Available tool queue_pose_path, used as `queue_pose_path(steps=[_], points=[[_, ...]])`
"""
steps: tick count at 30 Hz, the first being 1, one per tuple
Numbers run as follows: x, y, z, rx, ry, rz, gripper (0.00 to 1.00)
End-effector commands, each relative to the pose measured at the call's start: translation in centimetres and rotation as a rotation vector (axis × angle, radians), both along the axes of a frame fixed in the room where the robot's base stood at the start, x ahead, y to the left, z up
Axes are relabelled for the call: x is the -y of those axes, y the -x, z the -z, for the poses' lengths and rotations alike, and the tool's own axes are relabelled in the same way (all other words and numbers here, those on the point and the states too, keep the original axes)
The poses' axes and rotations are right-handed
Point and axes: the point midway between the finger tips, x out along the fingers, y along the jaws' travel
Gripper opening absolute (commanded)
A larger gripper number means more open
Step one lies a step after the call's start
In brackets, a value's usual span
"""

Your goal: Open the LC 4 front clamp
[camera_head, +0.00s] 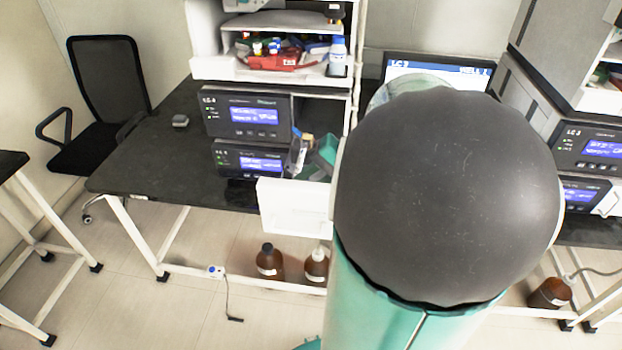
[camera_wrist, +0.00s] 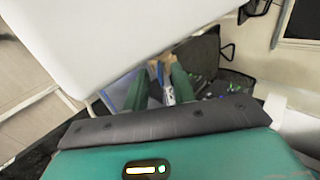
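The upper unit of the left stack (camera_head: 247,114) has a label that looks like LC 4, though it is small. A lower unit (camera_head: 250,160) sits under it with a lit screen. A small blue, white and orange part (camera_head: 299,150) shows at the stack's right front; I cannot tell whether it is the clamp. My gripper (camera_head: 318,155) is beside it, mostly hidden by my arm. In the wrist view my two green fingers (camera_wrist: 160,88) stand apart, with a blue-and-white piece (camera_wrist: 168,92) and a tan piece (camera_wrist: 154,68) showing between them. Contact is unclear.
A white box-like panel (camera_head: 285,208) is just below the gripper. A shelf (camera_head: 268,65) with bottles stands above and behind. Another stack, its upper unit (camera_head: 590,145) marked LC 3, is at right. Brown bottles (camera_head: 269,261) stand below the bench. The dark bench top (camera_head: 150,165) is mostly free at left.

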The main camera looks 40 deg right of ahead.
Motion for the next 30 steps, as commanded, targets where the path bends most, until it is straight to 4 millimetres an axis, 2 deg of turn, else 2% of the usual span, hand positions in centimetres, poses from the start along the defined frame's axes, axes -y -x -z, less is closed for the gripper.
queue_pose_path(steps=[3, 7, 20, 30], points=[[0.01, 0.01, -0.03, 0.000, 0.000, 0.000, 0.24], [0.01, 0.02, -0.04, 0.000, 0.000, 0.000, 0.00], [-0.13, -0.14, -0.23, -0.027, 0.021, -0.004, 0.00], [-0.79, -0.96, -1.02, -0.180, 0.145, -0.008, 0.00]])
